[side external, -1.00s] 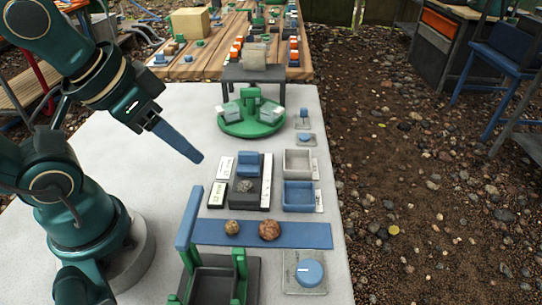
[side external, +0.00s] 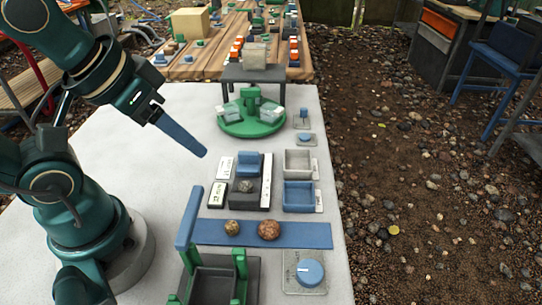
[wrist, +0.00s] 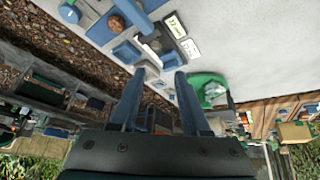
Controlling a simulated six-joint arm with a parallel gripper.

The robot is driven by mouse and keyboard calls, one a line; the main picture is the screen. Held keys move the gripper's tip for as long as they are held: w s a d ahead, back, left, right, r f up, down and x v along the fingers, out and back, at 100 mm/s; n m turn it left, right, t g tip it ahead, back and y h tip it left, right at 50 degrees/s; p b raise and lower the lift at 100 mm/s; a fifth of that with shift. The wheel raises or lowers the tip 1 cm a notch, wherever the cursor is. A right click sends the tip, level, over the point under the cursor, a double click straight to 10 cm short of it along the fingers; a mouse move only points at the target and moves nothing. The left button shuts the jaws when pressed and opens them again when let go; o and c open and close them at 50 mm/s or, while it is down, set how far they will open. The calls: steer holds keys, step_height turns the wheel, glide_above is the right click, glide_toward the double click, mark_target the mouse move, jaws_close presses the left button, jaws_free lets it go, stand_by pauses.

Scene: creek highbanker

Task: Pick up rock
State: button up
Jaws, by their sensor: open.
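Three rocks show in the side view. A small yellowish-brown rock (side external: 232,227) and a larger reddish-brown rock (side external: 269,230) lie apart on a flat blue strip (side external: 315,235). A grey rock (side external: 245,186) sits on a dark block (side external: 265,188) behind the strip. My gripper (side external: 204,154) is in the air, left of and above the dark block, touching no rock. In the wrist view its two blue fingers (wrist: 157,74) are spread with nothing held between them. A brown rock (wrist: 117,22) shows at the top of that view.
A grey tray (side external: 298,151) and a blue tray (side external: 285,195) stand right of the dark block. A green round stand (side external: 250,128) is behind. A blue knob (side external: 310,271) and a dark green-posted bin (side external: 245,280) are in front. The white tabletop (side external: 140,130) is clear at left.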

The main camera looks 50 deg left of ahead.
steer(key=w+n+g, duration=0.2)
steer(key=w+n, duration=0.2)
steer(key=w, duration=0.2)
steer(key=n+g, duration=0.1)
steer(key=g, duration=0.1)
glide_above(245, 184)
step_height(245, 184, down, 5)
steer(key=f, duration=0.1)
steer(key=f+g, duration=0.1)
steer(key=f, duration=0.1)
steer(key=shift+w+d+f+g, duration=0.1)
steer(key=shift+w+f+g, duration=0.15)
steer(key=shift+f+g, duration=0.15)
steer(key=shift+s+f, duration=0.2)
steer(key=shift+f, duration=2.75)
jaws_close()
